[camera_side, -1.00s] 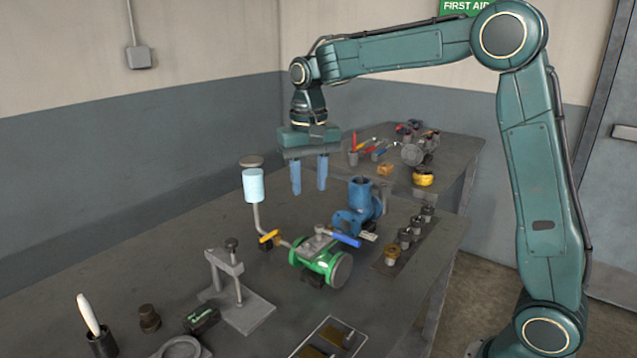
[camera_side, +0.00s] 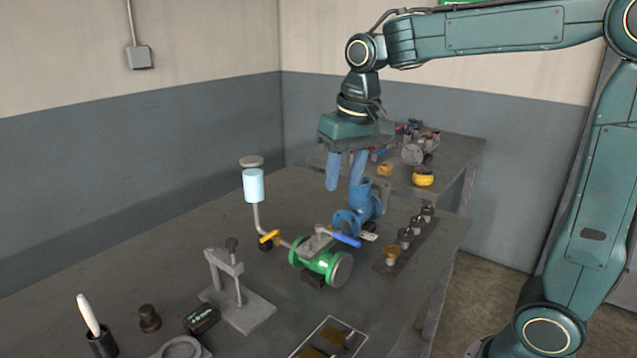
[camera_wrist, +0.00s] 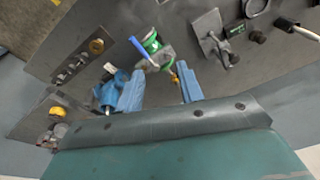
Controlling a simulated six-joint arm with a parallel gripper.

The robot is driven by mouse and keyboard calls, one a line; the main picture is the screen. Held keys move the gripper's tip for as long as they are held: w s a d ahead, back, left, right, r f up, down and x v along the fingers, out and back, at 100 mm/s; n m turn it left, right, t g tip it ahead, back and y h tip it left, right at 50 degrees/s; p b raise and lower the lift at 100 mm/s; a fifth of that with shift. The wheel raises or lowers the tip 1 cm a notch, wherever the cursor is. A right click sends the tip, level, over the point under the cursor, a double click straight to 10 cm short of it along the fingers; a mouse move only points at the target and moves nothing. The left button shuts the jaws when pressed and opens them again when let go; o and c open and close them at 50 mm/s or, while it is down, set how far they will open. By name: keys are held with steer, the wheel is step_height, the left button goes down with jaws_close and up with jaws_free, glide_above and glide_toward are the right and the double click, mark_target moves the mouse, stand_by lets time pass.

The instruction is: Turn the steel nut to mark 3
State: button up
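A row of steel nut-like fittings (camera_side: 405,237) stands on a dark strip at the right of the bench, with a brass one (camera_side: 392,255) at its near end. In the wrist view the steel fittings (camera_wrist: 70,67) are small at upper left. Which one is the task's nut I cannot tell, and no mark 3 is legible. My gripper (camera_side: 345,184) is open and empty, its blue fingers pointing down just above and left of a blue pipe body (camera_side: 368,200). The wrist view shows my gripper's fingers (camera_wrist: 160,80) wide apart with nothing between their tips.
A green valve (camera_side: 318,262) with a blue lever stands mid-bench. A bent pipe with a light-blue cylinder (camera_side: 254,186) rises to its left. A grey clamp stand (camera_side: 240,305) is in front. A second table (camera_side: 450,165) with tools stands behind. The bench's left part is clear.

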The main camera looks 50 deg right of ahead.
steer(key=s+a+f+n+t, duration=0.1)
steer(key=s+f+n+t, duration=0.1)
steer(key=s, duration=1.4)
steer(key=shift+f+n+t, duration=0.15)
steer(key=shift+n+t, duration=0.45)
steer(key=shift+n, duration=0.2)
steer(key=shift+a, duration=0.1)
steer(key=shift+s+f, duration=0.45)
steer(key=shift+s, duration=0.2)
steer(key=shift+c, duration=0.6)
steer(key=shift+w+r, duration=0.1)
